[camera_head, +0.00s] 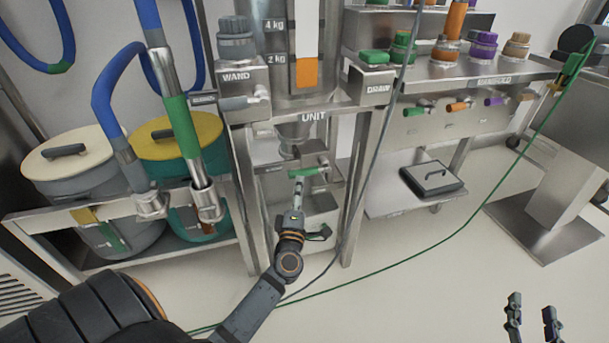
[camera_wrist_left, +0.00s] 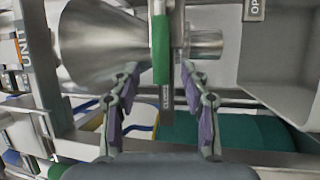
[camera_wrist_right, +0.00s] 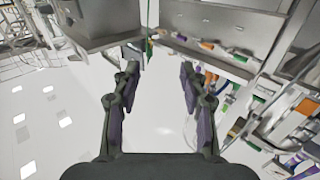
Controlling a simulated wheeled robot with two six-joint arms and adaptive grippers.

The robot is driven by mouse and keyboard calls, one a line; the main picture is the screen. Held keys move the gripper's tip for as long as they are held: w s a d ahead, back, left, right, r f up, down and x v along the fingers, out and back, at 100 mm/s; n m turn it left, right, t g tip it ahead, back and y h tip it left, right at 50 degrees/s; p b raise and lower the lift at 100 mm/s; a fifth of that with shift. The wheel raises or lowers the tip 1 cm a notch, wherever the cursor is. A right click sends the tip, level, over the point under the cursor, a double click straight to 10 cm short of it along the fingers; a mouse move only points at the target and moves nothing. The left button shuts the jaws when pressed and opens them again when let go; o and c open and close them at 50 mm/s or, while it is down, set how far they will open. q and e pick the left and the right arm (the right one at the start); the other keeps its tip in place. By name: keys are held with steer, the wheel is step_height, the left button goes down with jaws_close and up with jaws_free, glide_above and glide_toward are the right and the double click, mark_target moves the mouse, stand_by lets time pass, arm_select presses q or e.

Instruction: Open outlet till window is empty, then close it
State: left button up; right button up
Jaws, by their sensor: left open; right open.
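The hopper window (camera_head: 306,40) on the unit shows orange material (camera_head: 306,73) in its lower part, with its top near the 2 kg mark; the upper part looks pale. Below the cone (camera_head: 296,130), the outlet's green lever (camera_head: 309,172) lies roughly sideways. My left gripper (camera_head: 298,180) is at this lever. In the left wrist view the green lever (camera_wrist_left: 160,50) stands between the open fingers, beside a tag that seems to read CLOSED (camera_wrist_left: 166,94). The fingers appear apart from it. My right gripper (camera_head: 532,305) is open and empty at the lower right, over the floor.
A steel frame (camera_head: 362,180) surrounds the outlet. Lidded bins (camera_head: 82,150) and blue hoses (camera_head: 112,90) stand at left. A bench with coloured valves (camera_head: 480,75) and a shelf with a black-lidded box (camera_head: 432,178) are at right. A green cable (camera_head: 430,250) crosses the floor.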

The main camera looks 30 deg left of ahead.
mark_target(302, 172)
arm_select(q)
steer(key=x, duration=0.6)
steer(key=shift+w+a+b, duration=0.1)
steer(key=shift+w+b, duration=0.1)
steer(key=shift+b, duration=0.2)
steer(key=shift+w+a, duration=0.1)
steer(key=shift+w, duration=0.1)
arm_select(e)
step_height(302, 172, up, 8)
steer(key=t, duration=0.3)
steer(key=shift+s+r+t, duration=0.15)
steer(key=shift+r+t, duration=0.05)
steer(key=shift+t, duration=0.2)
arm_select(q)
jaws_close()
